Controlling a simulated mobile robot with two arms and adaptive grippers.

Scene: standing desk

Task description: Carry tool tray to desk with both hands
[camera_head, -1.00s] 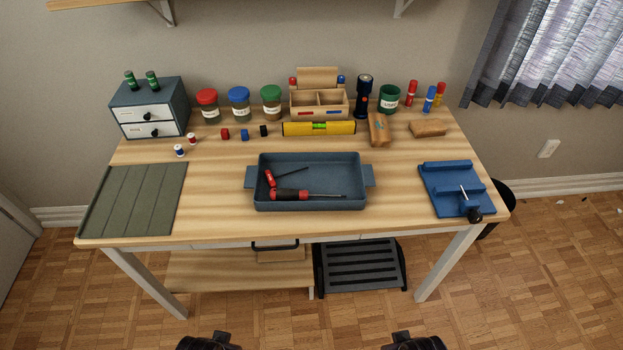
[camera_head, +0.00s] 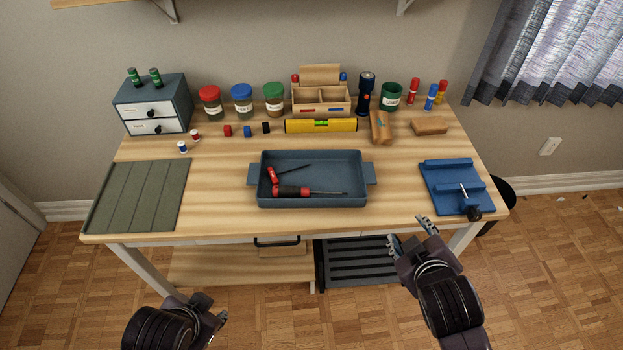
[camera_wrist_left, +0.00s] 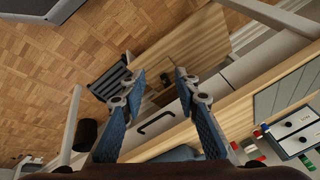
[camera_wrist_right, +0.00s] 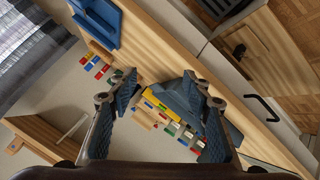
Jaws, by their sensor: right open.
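The blue-grey tool tray (camera_head: 312,203) sits flat on the wooden desk (camera_head: 220,215), near the middle of the front half, with a handle at each short end. A red-and-black screwdriver (camera_head: 292,191) and a second red-handled tool (camera_head: 272,175) lie in it. My left gripper (camera_head: 216,314) is open and empty, in front of the desk at lower left, well short of the tray. My right gripper (camera_head: 408,240) is open and empty at the desk's front edge, right of and nearer than the tray. Both wrist views show spread fingers with nothing between them.
A green ribbed mat (camera_head: 138,196) lies left of the tray and a blue fixture (camera_head: 456,187) lies to the right. A yellow level (camera_head: 320,126), jars, blocks and a small drawer unit (camera_head: 152,105) line the back. Bare wood surrounds the tray.

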